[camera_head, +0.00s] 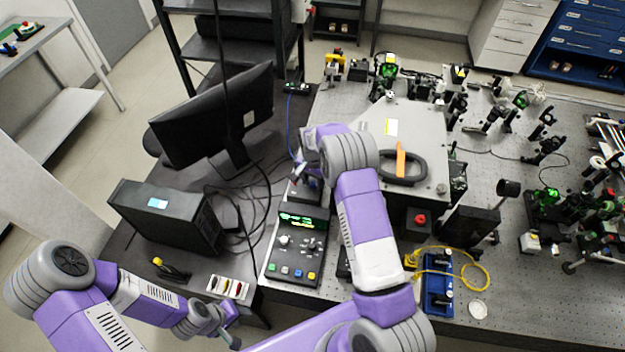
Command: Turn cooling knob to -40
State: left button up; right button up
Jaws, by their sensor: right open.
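A black control box (272,268) with a green lit display (303,221) stands at the middle of the bench. Its face carries small light knobs (284,240) and a row of coloured buttons. Which knob is the cooling knob, and its setting, are too small to read. My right gripper (299,178) is just beyond the box, near a dark device, partly hidden by my wrist; it is open and does not visibly touch the knobs. My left gripper (232,338) is low, in front of the bench's near edge, away from the box; its fingers are too unclear to judge.
A monitor (215,115) and a black instrument case (165,215) stand to the left, with loose cables between. A flat grey housing (418,130), a red-button box (419,222) and a blue tray (437,285) lie to the right. Optics mounts fill the far right.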

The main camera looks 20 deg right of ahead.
jog(key=shift+f, duration=0.15)
jog(key=shift+c, duration=0.5)
grip_shut()
